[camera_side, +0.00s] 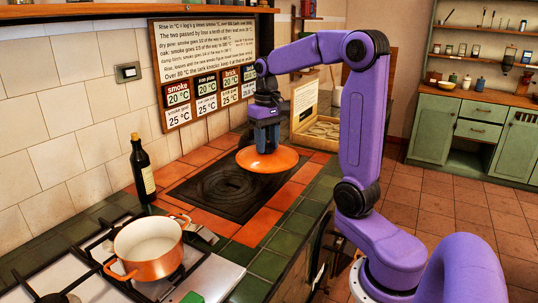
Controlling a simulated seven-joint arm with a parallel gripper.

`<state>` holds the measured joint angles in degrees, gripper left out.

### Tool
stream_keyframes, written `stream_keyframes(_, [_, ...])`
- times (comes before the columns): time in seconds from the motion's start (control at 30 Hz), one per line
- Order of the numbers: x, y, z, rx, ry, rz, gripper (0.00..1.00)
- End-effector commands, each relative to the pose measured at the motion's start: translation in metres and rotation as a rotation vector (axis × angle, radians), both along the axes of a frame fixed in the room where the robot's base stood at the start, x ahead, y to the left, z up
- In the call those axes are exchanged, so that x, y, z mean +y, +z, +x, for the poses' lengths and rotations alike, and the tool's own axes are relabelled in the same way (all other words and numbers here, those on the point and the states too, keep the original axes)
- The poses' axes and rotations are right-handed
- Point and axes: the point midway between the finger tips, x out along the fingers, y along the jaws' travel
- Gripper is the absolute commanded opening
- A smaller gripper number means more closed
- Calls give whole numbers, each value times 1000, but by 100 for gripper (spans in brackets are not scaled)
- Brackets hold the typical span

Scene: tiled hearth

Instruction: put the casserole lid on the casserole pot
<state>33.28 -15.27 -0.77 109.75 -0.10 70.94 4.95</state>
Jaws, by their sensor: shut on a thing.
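The casserole lid (267,160) is orange, round and shallow-domed. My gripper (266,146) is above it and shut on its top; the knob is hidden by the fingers. The lid looks level and appears to be held over the dark hotplate, though its exact height is hard to tell. The casserole pot (148,268) is orange with a pale inside and two loop handles. It stands open and empty on the gas hob at the lower left, well apart from the lid.
A dark bottle (142,168) stands by the tiled wall, behind the pot. The dark hotplate (205,194) is set in orange and green tiles. An open wooden box (318,118) stands behind the lid. The hob (88,289) has grates around the pot.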

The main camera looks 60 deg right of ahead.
Motion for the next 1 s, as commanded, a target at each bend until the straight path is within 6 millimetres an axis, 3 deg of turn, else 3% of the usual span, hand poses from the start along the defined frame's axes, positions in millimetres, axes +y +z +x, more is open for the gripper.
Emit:
stream_keyframes(0.27, [33,4,42,-2,92,1,8])
stream_keyframes(0.43, [69,7,76,-2,175,2,8])
stream_keyframes(0.7, [155,8,132,-2,340,2,8])
stream_keyframes(1.0, [251,3,165,-2,494,1,8])
